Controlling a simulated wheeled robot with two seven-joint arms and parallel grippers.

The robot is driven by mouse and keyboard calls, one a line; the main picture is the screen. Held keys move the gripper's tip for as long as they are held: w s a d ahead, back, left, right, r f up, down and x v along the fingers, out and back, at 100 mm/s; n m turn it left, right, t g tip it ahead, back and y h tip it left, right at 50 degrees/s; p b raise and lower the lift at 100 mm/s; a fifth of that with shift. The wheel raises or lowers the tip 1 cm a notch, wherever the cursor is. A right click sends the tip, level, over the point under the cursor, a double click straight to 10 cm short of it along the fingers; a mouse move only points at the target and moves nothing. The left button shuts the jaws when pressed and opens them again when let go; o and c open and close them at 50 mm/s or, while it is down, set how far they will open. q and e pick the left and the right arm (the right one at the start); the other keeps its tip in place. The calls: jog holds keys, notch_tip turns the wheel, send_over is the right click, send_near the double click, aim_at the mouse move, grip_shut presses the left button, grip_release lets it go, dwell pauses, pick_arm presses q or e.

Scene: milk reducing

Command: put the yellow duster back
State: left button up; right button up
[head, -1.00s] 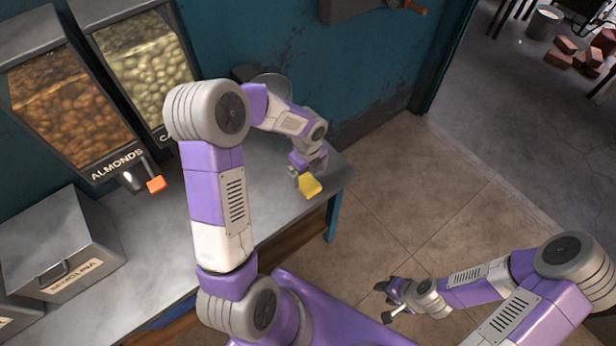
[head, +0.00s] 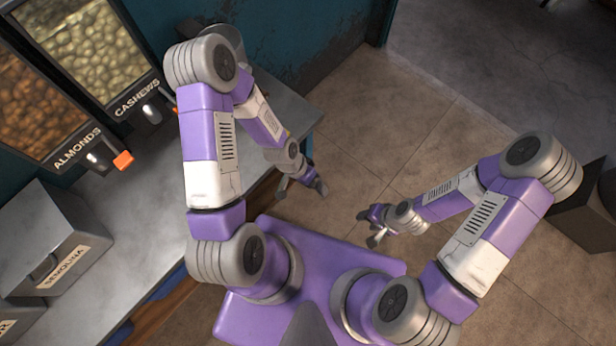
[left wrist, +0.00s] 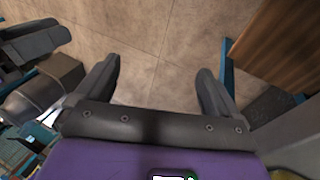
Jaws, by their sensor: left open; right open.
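I cannot make out the yellow duster clearly in either current view; my left forearm covers part of the counter's far end. My left gripper (head: 300,190) is open and empty, over the floor just off the counter's edge. In the left wrist view its two dark fingers (left wrist: 156,95) stand wide apart with only floor tiles between them. My right gripper (head: 363,228) is open and empty over the floor, to the right of the left one.
The grey counter (head: 140,222) runs along the left. On it stand an almonds dispenser (head: 40,110), a cashews dispenser (head: 90,45) and a metal semolina box (head: 62,238). Tiled floor (head: 400,120) lies open ahead. A dark block (head: 585,215) stands at the far right.

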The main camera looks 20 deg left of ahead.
pick_arm(q)
jog(key=s+f+n, duration=0.1)
jog(key=n, duration=0.1)
jog(key=s+f+n, duration=0.1)
jog(key=s+n, duration=0.1)
jog(key=s+d+f+n, duration=0.1)
jog(key=s+n, duration=0.1)
jog(key=shift+n, duration=0.3)
dwell(0.9)
